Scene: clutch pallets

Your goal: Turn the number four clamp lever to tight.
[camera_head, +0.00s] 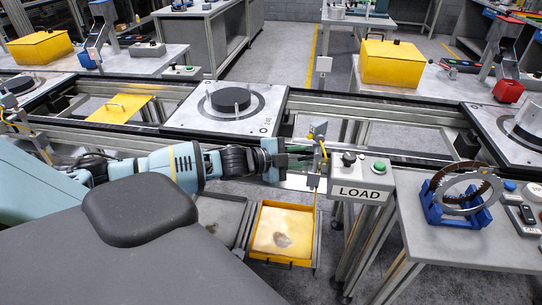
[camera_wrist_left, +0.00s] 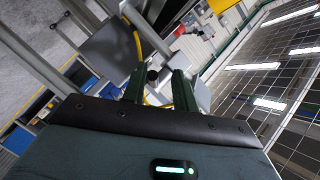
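My left gripper (camera_head: 300,160) reaches in from the left, low in front of the conveyor's near rail. Its two green fingers also show in the left wrist view (camera_wrist_left: 158,88), apart, with nothing clearly held between them. A slim upright post (camera_head: 316,160) with a grey top and yellow parts stands right at the fingertips; I cannot tell whether they touch. In the left wrist view a small dark knob (camera_wrist_left: 152,75) shows between the fingers. No lever with a readable number four shows, so I cannot tell which part is that lever. My right gripper is not in view.
A pallet with a black disc (camera_head: 237,97) sits on the conveyor behind the gripper. A LOAD box (camera_head: 361,192) with a black knob and green button stands to the right. A yellow tray (camera_head: 284,234) lies below. A blue stand (camera_head: 440,207) holds rings on the right table.

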